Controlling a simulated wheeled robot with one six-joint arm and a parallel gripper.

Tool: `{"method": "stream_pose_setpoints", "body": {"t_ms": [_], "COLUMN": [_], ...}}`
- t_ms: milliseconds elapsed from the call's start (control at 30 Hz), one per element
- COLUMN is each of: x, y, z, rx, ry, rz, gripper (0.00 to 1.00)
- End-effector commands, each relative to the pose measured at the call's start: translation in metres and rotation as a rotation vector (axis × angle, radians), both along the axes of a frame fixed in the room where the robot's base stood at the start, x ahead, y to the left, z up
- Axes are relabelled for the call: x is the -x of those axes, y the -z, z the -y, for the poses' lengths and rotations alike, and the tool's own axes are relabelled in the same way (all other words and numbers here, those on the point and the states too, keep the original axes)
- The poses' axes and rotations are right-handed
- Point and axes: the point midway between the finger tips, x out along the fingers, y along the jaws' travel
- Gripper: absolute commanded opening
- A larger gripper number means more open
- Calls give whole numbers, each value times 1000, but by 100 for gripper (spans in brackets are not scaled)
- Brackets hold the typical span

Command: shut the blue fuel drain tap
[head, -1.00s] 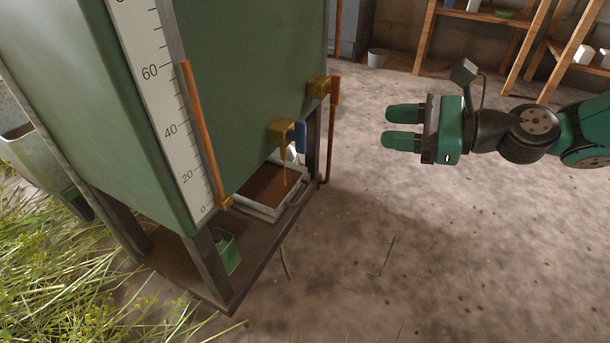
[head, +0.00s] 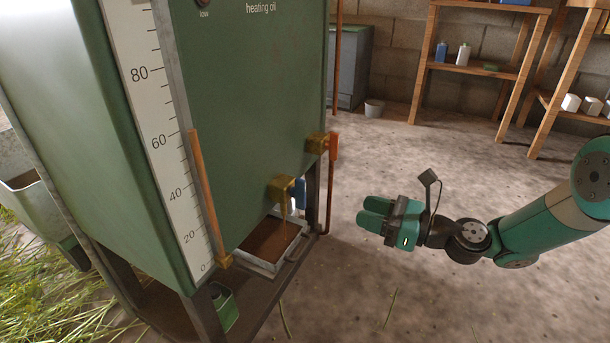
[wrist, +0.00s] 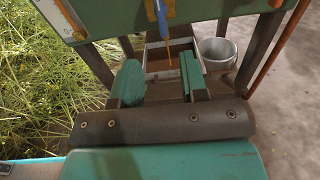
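The fuel drain tap has a brass body (head: 280,190) low on the front of the green heating oil tank (head: 250,110). Its blue handle (head: 300,193) points downward beside the spout, and it shows at the top of the wrist view (wrist: 162,12). A thin brown stream (wrist: 168,52) runs from the spout into a pale-rimmed tray (head: 262,268) of brown liquid below. My gripper (head: 368,213) is open and empty, in free air to the right of the tap. In the wrist view its fingers (wrist: 160,82) are apart, with the tray and stream beyond the gap.
A second brass tap (head: 318,143) with an orange-red handle and a pipe is right of the blue one. A gauge (head: 160,120) with an orange-brown tube is on the tank's left. Concrete floor right of the tank is clear.

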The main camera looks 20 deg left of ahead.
Motion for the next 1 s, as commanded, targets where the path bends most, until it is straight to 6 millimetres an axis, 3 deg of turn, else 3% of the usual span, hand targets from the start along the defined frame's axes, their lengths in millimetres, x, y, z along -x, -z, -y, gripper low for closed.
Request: {"method": "stream_pose_setpoints", "body": {"t_ms": [33, 367, 433, 800, 1000], "x": [1, -1, -2, -8, -10], "y": [-8, -6, 4, 4, 2], "z": [-4, -31, -46, -119, -141], "rx": [1, 1, -1, -1, 0], "ry": [-2, -3, -5, -4, -2], "rz": [-1, 1, 6, 7, 4], "gripper": [40, 40, 40, 40, 40]}}
